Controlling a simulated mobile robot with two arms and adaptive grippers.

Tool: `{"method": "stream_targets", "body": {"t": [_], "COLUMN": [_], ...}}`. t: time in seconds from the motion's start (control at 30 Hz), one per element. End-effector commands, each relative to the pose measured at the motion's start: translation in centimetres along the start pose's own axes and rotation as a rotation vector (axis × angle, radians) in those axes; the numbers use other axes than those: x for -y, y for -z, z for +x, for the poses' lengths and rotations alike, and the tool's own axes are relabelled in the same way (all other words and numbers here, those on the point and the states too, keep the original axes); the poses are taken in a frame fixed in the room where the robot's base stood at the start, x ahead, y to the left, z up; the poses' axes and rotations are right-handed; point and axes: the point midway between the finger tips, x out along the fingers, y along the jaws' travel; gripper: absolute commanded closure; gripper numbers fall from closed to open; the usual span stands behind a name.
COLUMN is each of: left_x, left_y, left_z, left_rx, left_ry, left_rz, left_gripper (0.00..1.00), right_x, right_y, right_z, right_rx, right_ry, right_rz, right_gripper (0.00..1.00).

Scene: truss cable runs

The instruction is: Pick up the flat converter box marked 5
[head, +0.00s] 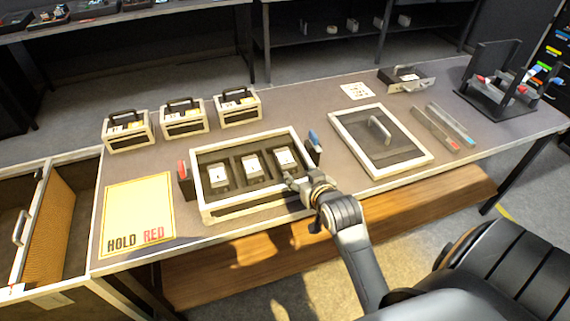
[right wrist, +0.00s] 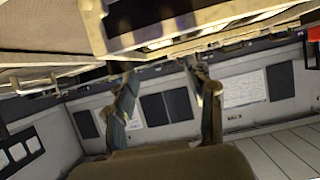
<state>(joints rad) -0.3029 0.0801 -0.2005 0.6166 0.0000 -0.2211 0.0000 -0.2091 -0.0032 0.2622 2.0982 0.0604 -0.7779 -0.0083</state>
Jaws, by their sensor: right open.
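Three small pale boxes with white labels sit in separate compartments of an open cream-edged tray (head: 250,207): a left one (head: 218,176), a middle one (head: 252,167) and a right one (head: 285,159). Their marks are too small to read, so I cannot tell which is marked 5. My right gripper (head: 291,183) is at the tray's front right edge, close to the right box. In the right wrist view my right gripper (right wrist: 155,68) has its fingers apart with nothing between them, below the edge of a pale-framed thing. My left gripper is not in view.
A red handle (head: 182,171) and a blue one (head: 314,140) flank the tray. Several handled cases, including one at the far left (head: 128,131), stand behind it. A yellow HOLD RED sheet (head: 138,210) lies left. A framed lid (head: 381,160) and a black rack (head: 495,98) are right.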

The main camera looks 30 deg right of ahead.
Motion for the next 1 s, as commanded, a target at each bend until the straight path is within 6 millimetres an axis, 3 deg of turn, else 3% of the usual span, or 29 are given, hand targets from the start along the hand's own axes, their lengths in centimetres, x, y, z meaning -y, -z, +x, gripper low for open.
{"method": "stream_targets", "body": {"t": [0.4,0.67,1.0], "left_x": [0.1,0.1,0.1], "left_y": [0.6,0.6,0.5], "left_z": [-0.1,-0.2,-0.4], "left_rx": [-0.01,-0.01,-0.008], "left_ry": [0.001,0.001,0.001], "left_rz": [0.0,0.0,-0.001], "left_gripper": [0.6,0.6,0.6], "right_x": [-0.1,-0.1,-0.2], "right_y": [0.2,0.2,0.0], "right_z": [7.2,9.0,13.0], "right_rx": [-0.005,-0.004,-0.003], "right_ry": [-0.001,-0.001,-0.001], "right_rz": [0.002,0.001,0.002], "right_gripper": [0.45,0.45,0.45]}}
